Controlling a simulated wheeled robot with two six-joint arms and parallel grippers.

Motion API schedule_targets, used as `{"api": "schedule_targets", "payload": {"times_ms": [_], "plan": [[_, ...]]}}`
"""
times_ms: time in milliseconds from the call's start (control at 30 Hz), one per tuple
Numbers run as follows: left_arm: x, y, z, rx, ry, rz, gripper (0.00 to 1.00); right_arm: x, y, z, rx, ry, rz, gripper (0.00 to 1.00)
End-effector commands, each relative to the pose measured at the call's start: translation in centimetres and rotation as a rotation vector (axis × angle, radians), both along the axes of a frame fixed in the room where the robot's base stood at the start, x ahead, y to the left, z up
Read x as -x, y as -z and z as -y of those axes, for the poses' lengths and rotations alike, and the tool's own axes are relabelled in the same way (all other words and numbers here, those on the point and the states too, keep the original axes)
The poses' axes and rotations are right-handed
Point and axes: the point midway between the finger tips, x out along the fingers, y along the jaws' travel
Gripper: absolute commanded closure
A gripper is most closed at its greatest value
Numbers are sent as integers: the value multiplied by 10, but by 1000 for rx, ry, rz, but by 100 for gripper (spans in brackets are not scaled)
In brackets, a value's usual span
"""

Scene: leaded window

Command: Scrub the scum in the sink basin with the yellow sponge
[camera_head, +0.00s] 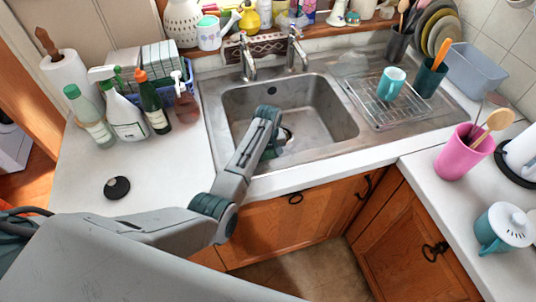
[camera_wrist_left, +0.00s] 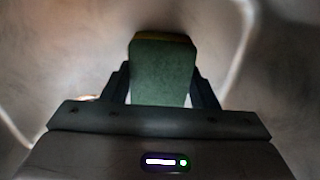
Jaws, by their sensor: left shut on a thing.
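The steel sink basin (camera_head: 325,105) is set in the counter, with brownish smudges on its walls and floor; I cannot single out the scum among them. My left arm reaches down into the front left of the basin, and its own links mostly hide the gripper in the head view. In the left wrist view my left gripper (camera_wrist_left: 161,85) is shut on the sponge (camera_wrist_left: 161,70), which shows a green face and a thin yellow edge at its far end. The blurred basin surface lies beyond it; I cannot tell whether the sponge touches it. My right gripper is not in view.
Two taps (camera_head: 247,60) stand behind the basin. A wire rack (camera_head: 380,110) with a teal mug (camera_head: 391,83) is on the right drainer. Bottles (camera_head: 124,118) and a blue basket (camera_head: 183,108) stand left. A pink pot (camera_head: 462,155) is at right. The left counter front is mostly clear.

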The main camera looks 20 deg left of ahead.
Motion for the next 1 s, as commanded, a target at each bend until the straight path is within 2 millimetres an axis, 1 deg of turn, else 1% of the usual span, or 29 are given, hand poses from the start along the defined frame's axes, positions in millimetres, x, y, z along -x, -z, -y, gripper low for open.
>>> {"api": "schedule_targets", "payload": {"times_ms": [333, 1000], "plan": [[0, 1, 0, 0, 0, 0, 65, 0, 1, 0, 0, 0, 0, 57], [0, 12, 0, 0, 0, -1, 65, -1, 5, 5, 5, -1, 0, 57]]}}
